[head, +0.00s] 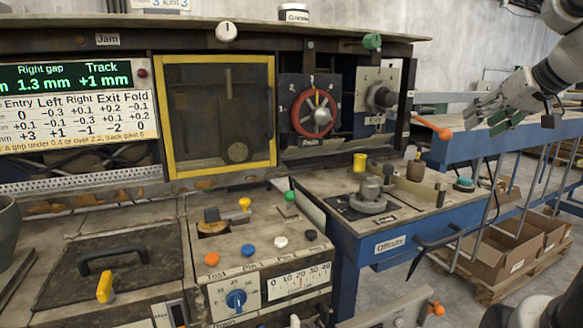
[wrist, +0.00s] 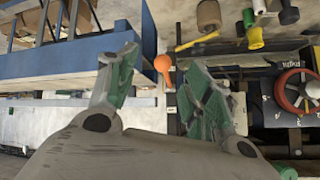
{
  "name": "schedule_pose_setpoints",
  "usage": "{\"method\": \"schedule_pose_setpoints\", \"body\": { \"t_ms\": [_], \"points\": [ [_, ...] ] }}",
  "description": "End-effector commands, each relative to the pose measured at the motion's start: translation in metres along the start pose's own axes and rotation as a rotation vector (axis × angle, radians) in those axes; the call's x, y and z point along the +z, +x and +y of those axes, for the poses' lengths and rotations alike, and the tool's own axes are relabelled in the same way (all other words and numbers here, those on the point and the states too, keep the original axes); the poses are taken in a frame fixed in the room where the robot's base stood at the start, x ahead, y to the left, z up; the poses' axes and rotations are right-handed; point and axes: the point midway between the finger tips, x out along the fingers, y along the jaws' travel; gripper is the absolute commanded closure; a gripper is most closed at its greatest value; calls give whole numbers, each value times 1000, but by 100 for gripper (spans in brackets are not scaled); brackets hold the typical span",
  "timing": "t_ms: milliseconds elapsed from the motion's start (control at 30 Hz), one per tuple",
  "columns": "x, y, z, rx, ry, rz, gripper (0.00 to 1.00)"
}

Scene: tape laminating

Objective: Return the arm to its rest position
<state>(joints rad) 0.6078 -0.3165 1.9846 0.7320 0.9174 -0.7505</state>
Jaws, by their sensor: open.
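My gripper (head: 489,113) is at the upper right of the head view, above the blue-framed bench and to the right of the machine. Its green-padded fingers point left towards the machine. In the wrist view, the two fingers (wrist: 152,85) are spread apart with nothing between them. An orange-tipped lever (wrist: 163,66) shows beyond the gap between them. The same orange lever (head: 443,133) is just below and left of my gripper in the head view, apart from it. My arm comes in from the upper right edge.
The machine has a red handwheel (head: 315,113), a yellow-framed window (head: 218,113) and a control panel (head: 263,258). A blue table (head: 400,243) holds small tools. Cardboard boxes (head: 503,252) stand on a pallet below. Vertical metal rails (head: 488,215) stand at the right. Air above the bench looks clear.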

Motion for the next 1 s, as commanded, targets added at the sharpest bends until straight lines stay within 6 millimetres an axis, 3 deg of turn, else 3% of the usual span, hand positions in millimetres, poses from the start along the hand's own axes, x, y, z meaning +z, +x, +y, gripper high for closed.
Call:
{"method": "schedule_pose_setpoints", "body": {
  "t_ms": [100,200,300,433,567,733,1000],
  "points": [
    [64,1,15,73,168,-154,49],
    [121,-5,7,141,232,-286,49],
    [178,-14,-7,212,216,-404,49],
    [229,-25,-22,263,80,-485,49],
    [250,-27,-38,232,-83,-496,49],
    [247,-26,-57,177,-160,-470,49],
    [247,-26,-59,172,-166,-470,49]
  ]
}}
